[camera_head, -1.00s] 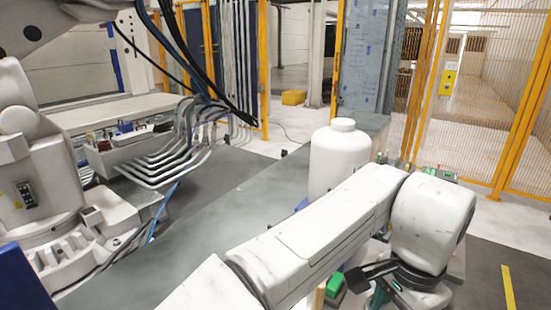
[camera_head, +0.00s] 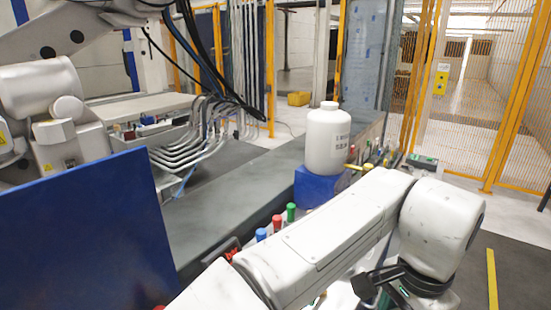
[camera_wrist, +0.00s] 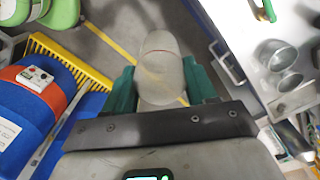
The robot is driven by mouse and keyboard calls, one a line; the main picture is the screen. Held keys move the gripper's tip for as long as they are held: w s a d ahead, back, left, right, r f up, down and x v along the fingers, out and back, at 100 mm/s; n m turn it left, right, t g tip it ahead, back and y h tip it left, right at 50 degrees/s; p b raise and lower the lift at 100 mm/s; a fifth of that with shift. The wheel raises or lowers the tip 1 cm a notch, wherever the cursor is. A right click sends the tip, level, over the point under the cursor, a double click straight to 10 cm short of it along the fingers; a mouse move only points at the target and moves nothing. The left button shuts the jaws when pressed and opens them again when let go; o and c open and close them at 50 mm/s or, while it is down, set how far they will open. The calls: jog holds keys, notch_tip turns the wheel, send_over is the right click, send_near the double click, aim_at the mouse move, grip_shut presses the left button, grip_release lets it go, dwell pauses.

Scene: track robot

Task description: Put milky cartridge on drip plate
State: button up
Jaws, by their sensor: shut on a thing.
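The milky cartridge (camera_wrist: 158,68), a pale translucent cylinder with a thin red line around it, is between the green fingers of my gripper (camera_wrist: 160,84) in the wrist view. The fingers touch it from both sides and are shut on it. Its lower end is hidden behind the dark gripper bar. In the head view my white arm crosses the lower right, and the fingers and cartridge cannot be made out there. I cannot make out a drip plate for certain in either view.
In the wrist view, a white surface with metal cups (camera_wrist: 270,54) is at right, and a blue and orange object (camera_wrist: 38,88) beside a yellow grating (camera_wrist: 66,58) at left. In the head view, a white jug (camera_head: 328,142) stands on a blue block (camera_head: 318,186); a blue panel (camera_head: 85,235) fills the lower left.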

jog(key=shift+s+f, duration=0.2)
jog(key=shift+s, duration=0.2)
jog(key=shift+w+f+n, duration=0.1)
jog(key=shift+f+n, duration=0.2)
notch_tip(320, 180, down, 28)
jog(key=s+n, duration=0.1)
jog(key=n, duration=1.2)
jog(key=shift+s, duration=0.2)
jog(key=shift+r, duration=0.25)
